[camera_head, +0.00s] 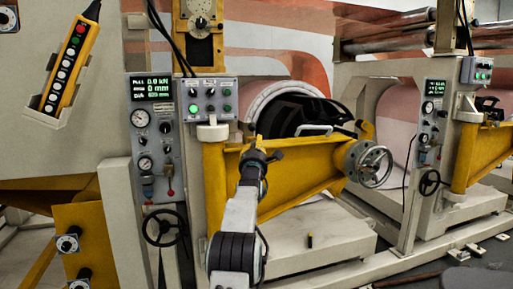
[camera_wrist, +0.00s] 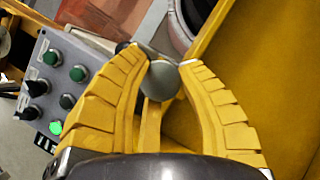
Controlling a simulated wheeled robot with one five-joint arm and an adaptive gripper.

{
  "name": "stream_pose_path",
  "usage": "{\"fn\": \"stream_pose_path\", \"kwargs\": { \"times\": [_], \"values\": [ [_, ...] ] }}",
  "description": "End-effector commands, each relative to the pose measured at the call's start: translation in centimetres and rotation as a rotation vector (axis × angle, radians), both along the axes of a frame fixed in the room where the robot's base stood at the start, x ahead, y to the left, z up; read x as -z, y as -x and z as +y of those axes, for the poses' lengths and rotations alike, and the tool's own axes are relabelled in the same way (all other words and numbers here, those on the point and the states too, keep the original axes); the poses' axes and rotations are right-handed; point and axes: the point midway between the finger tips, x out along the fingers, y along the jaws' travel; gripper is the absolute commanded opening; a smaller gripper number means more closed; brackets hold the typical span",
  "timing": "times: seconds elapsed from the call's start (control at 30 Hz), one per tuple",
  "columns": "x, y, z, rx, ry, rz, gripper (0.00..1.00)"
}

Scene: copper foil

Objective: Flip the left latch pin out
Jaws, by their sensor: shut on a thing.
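My gripper (camera_head: 257,158) reaches up to the left end of a yellow swing arm (camera_head: 305,176) in the head view. In the wrist view, the yellow ribbed fingers of my gripper (camera_wrist: 157,62) are shut on a round grey pin head (camera_wrist: 163,82), which I take to be the left latch pin. The pin head sits between the fingers near their tips. Yellow metal lies behind and beside it. The pin's shaft and how far it is tilted cannot be made out. In the head view my gripper hides the pin.
A grey button box (camera_head: 207,100) with green buttons is close to the left of my gripper; it also shows in the wrist view (camera_wrist: 60,85). A handwheel (camera_head: 370,163) is at the yellow arm's right end. A pale block (camera_head: 310,240) stands below.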

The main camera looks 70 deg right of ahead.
Motion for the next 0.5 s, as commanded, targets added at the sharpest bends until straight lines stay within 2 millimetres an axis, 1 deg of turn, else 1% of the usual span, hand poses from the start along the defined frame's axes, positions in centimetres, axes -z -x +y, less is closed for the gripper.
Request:
{"fn": "stream_pose_path", "kwargs": {
  "times": [0.03, 0.07, 0.33, 0.5],
  "values": [
    [0.18, -0.10, -0.03, -0.001, -0.003, 0.001, 0.00],
    [0.18, -0.10, -0.03, -0.001, -0.003, 0.001, 0.37],
    [0.07, -0.05, -0.01, -0.001, -0.001, 0.000, 0.61],
    [0.01, -0.03, -0.01, 0.000, 0.000, 0.000, 0.61]
  ]
}}
